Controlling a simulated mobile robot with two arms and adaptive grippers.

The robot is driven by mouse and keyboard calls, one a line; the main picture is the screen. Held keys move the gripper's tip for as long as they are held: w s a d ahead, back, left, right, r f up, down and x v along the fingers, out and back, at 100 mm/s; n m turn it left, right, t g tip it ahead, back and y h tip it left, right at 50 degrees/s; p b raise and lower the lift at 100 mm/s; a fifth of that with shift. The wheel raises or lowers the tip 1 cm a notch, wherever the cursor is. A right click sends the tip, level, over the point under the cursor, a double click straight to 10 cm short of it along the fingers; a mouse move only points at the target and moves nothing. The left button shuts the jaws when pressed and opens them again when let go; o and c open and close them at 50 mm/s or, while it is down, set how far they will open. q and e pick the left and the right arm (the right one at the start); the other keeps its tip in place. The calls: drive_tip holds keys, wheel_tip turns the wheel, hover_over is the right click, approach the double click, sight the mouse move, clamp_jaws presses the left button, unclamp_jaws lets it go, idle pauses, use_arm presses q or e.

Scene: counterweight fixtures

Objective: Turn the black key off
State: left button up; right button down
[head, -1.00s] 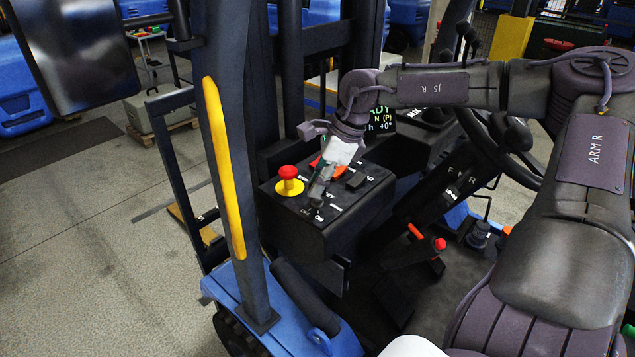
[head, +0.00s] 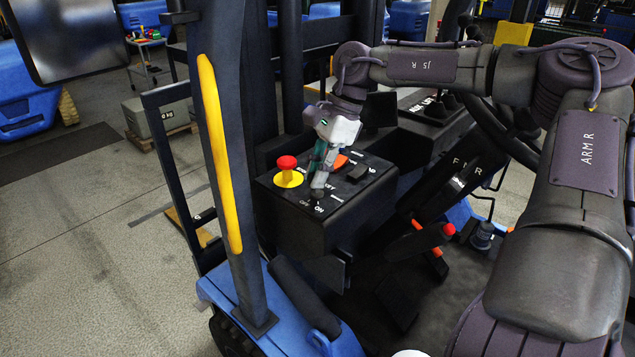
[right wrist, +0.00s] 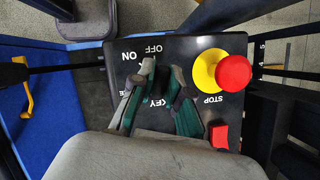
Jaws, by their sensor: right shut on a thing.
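The black key (right wrist: 161,78) is on the top of a black control box (head: 300,222), by the OFF and ON labels. It is mostly hidden by my fingers, so its exact angle is hard to tell. My right gripper (head: 318,190) points down at the key from above. In the right wrist view its green-and-grey fingers (right wrist: 160,84) stand on both sides of the key and are shut on it. My left gripper is not in view.
A red stop button (head: 287,163) on a yellow base stands close beside the gripper. A red switch (right wrist: 219,136) and a black rocker (head: 357,173) are also on the box. A dark post with a yellow handrail (head: 220,150) rises at the left.

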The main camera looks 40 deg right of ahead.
drive_tip(key=shift+n+g+b, duration=0.8)
drive_tip(key=shift+n, duration=1.3)
drive_tip(key=c, duration=1.1)
unclamp_jaws()
drive_tip(key=shift+c, duration=0.2)
drive_tip(key=v, duration=1.2)
drive_tip(key=shift+d, duration=0.1)
